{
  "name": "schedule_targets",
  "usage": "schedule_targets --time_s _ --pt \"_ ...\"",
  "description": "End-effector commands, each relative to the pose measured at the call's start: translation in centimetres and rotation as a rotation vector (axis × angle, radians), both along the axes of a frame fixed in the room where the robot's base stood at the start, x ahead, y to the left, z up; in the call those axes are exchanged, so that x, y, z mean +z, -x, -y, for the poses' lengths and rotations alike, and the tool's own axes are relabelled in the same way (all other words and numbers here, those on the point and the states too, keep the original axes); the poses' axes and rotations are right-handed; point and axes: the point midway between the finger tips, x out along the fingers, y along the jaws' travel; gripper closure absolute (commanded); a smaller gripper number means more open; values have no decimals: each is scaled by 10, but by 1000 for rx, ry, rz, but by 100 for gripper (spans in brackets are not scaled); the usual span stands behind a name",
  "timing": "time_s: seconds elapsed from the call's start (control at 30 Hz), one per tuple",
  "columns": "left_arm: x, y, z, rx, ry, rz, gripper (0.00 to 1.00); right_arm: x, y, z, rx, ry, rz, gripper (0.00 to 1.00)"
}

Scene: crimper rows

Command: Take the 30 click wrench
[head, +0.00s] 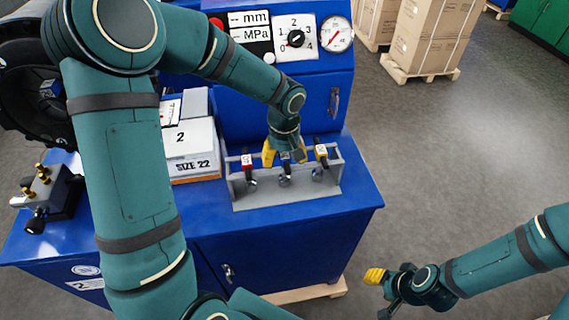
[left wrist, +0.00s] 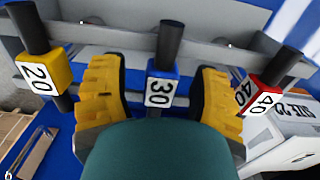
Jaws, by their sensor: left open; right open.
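The 30 click wrench has a dark shaft and a blue block with a white "30" label (left wrist: 161,88). It stands in the middle of a grey rack (head: 290,196). My left gripper (left wrist: 156,92) is open, with one yellow finger on each side of the 30 wrench; both fingers look apart from it. In the head view my left gripper (head: 284,152) is over the rack's middle and hides most of that wrench. My right gripper (head: 379,292) is open and empty at the lower right, away from the cabinet.
The yellow 20 wrench (left wrist: 42,72) and red 40 wrench (left wrist: 265,95) flank the 30 wrench closely. A "SIZE 22" box (head: 196,166) stands left of the rack. The blue control panel (head: 285,72) rises behind. Open floor lies to the right.

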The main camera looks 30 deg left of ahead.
Motion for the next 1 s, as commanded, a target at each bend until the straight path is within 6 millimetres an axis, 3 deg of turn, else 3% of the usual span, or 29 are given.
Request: schedule_targets --time_s 0.2,0.23,0.4,1.0 --pt "0 0 0 -1 0 1 38 0 0 0 0 0 0 53" --pt "0 0 0 -1 0 1 43 0 0 0 0 0 0 53" --pt "0 0 0 -1 -1 1 100 0 0 0 0 0 0 53" --pt "5 0 0 -1 -1 0 100 1 0 0 0 0 1 53"
